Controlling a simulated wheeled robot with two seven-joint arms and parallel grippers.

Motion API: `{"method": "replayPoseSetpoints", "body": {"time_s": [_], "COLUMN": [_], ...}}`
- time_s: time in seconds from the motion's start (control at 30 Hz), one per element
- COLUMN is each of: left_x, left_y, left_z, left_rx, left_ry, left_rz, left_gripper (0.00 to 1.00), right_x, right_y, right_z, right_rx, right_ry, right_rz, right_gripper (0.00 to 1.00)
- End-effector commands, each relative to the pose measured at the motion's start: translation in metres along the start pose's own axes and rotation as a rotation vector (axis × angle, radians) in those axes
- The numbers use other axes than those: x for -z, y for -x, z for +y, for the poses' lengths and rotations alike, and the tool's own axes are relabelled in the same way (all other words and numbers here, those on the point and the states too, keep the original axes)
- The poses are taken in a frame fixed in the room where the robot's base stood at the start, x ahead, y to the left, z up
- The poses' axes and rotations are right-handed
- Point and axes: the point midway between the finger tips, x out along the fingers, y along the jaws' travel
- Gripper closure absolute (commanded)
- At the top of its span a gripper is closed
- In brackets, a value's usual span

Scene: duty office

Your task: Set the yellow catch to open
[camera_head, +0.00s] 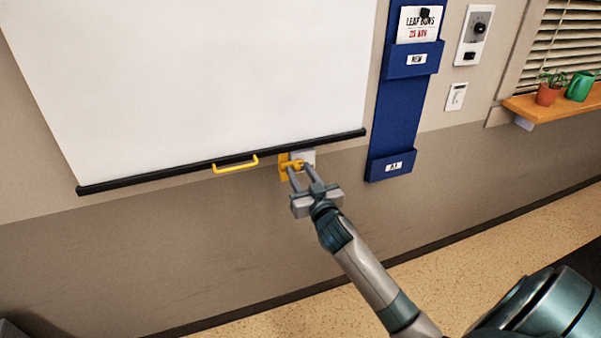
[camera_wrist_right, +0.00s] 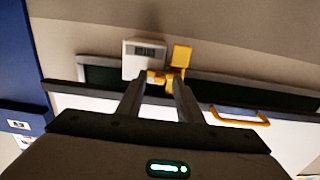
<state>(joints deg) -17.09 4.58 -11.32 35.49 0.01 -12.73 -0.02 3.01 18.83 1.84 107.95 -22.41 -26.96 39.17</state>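In the right wrist view the catch (camera_wrist_right: 181,56) shows as an upright plate with a short tab toward my fingers. My right gripper (camera_head: 299,168) is at the catch, its two fingers apart. In the right wrist view the right gripper (camera_wrist_right: 158,84) has the tab between or just beyond its fingertips; I cannot tell whether they touch it. My left gripper is in neither view.
A pale box (camera_wrist_right: 143,58) sits beside the catch. A blue wall rack (camera_head: 398,115) stands right. The wall below is clear.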

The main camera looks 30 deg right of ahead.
Motion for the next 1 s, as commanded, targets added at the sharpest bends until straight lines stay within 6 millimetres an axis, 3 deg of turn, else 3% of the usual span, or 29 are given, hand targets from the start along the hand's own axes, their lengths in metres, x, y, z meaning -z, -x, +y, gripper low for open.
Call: {"method": "replayPoseSetpoints", "body": {"time_s": [0.07, 0.23, 0.43, 0.7, 0.93, 0.97, 1.0], "left_x": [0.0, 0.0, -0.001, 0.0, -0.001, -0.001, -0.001], "left_y": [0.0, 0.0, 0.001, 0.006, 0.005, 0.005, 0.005], "left_z": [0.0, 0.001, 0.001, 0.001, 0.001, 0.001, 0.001], "left_rx": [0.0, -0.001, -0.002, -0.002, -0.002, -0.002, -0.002], "left_ry": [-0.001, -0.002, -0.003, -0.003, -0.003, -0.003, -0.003], "left_rz": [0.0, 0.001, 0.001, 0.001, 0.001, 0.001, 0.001], "left_gripper": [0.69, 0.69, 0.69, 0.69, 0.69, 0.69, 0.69], "right_x": [0.0, 0.0, 0.0, 0.001, 0.001, 0.001, 0.001], "right_y": [0.0, 0.0, 0.0, 0.0, 0.0, 0.0, 0.0], "right_z": [0.0, 0.0, 0.003, 0.037, 0.038, 0.038, 0.038], "right_rx": [0.0, 0.0, 0.0, -0.002, -0.004, -0.004, -0.004], "right_ry": [0.0, 0.0, 0.001, 0.002, 0.002, 0.002, 0.002], "right_rz": [0.0, 0.0, 0.0, 0.0, 0.001, 0.001, 0.001], "right_gripper": [0.67, 1.0, 1.0, 1.0, 1.0, 0.84, 0.74]}}
